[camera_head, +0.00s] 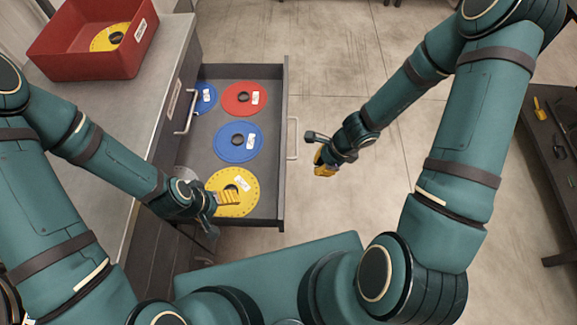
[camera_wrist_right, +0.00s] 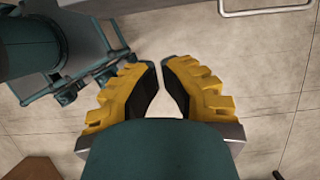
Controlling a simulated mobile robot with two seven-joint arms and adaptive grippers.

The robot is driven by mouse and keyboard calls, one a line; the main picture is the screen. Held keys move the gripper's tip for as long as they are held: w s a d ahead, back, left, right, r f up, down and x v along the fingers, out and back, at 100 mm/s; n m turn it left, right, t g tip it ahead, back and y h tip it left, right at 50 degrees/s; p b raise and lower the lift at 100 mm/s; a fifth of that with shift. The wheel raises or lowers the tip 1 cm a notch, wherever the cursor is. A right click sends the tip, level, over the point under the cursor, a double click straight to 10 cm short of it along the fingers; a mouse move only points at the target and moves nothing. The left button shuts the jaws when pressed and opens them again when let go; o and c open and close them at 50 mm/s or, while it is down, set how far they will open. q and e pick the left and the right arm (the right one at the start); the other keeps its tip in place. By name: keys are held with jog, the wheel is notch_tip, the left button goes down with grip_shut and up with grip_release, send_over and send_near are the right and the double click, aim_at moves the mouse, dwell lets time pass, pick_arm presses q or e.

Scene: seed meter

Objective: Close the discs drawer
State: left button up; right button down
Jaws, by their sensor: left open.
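The discs drawer (camera_head: 270,211) is pulled out to the right from the grey-topped cabinet. It holds a yellow disc (camera_head: 246,206), a blue disc (camera_head: 236,153), a red disc (camera_head: 231,106) and a partly hidden blue disc (camera_head: 206,92). Its front carries a pale bar handle (camera_head: 292,138); a pale bar handle also shows at the top of the right wrist view (camera_wrist_right: 266,12). My left gripper (camera_head: 228,200) is open over the yellow disc; contact is unclear. My right gripper (camera_head: 322,165) is right of the drawer front, apart from the handle. Its fingertips nearly meet, with nothing between them.
A red bin (camera_head: 75,50) with a yellow disc (camera_head: 108,38) stands on the cabinet top (camera_head: 110,165). Another bar handle (camera_head: 190,112) is on the cabinet face. A dark table (camera_head: 550,150) stands at right. Floor beyond the drawer is clear.

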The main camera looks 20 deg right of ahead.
pick_arm(q)
jog(key=f+b, duration=0.5)
jog(key=shift+s+d+f+b, duration=0.1)
jog(key=shift+s+f+b, duration=0.15)
jog(key=shift+f+b, duration=0.1)
pick_arm(e)
jog(key=w+a+f, duration=0.2)
jog(key=a+f, duration=0.5)
jog(key=f, duration=0.2)
jog(key=shift+a+f, duration=0.1)
jog(key=shift+a, duration=0.1)
